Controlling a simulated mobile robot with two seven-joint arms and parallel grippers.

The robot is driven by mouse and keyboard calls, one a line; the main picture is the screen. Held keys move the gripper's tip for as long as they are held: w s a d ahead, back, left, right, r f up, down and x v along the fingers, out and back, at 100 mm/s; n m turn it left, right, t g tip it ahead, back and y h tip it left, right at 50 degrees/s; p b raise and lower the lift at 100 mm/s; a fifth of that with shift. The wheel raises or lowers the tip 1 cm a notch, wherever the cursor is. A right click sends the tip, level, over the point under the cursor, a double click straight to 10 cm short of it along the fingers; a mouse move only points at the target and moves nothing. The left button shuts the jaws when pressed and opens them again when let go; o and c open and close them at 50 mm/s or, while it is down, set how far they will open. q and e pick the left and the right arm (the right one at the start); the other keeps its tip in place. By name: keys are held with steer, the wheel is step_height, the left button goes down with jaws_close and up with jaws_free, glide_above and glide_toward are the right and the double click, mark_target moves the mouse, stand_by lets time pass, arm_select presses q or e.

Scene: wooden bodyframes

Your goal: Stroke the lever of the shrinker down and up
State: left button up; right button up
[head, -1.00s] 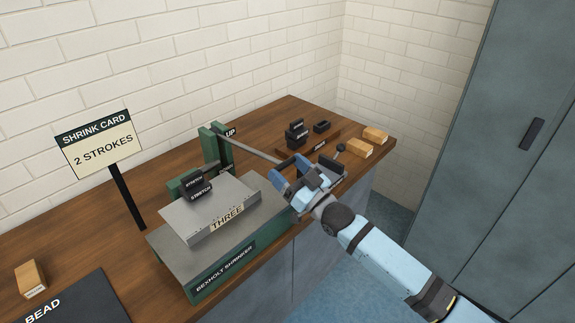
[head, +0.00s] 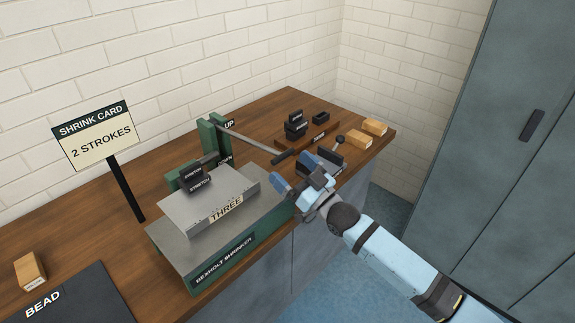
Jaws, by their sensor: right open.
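The green shrinker (head: 206,281), labelled BEXHOLY SHRINKER, stands on the wooden bench. Its lever (head: 248,141) is a grey rod ending in a dark grip (head: 285,156). It runs from the green post (head: 213,141) by the UP label (head: 229,124), toward my right gripper. A DOWN label is partly visible below it. My right gripper (head: 294,171) is open, its blue fingers just below and to the right of the grip, with a gap showing. Black dies marked STRETCH (head: 194,177) sit in the shrinker. A grey sheet marked THREE (head: 196,215) lies before them. My left gripper is out of view.
A SHRINK CARD sign (head: 96,139) reads 2 STROKES. Black dies (head: 296,126) on a wooden tray and wooden blocks (head: 360,140) are behind my gripper. A black BEAD board (head: 78,300) and a small block (head: 30,271) are at left. A grey cabinet (head: 485,130) stands right.

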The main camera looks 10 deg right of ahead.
steer(key=v, duration=1.2)
steer(key=shift+a+f, duration=0.1)
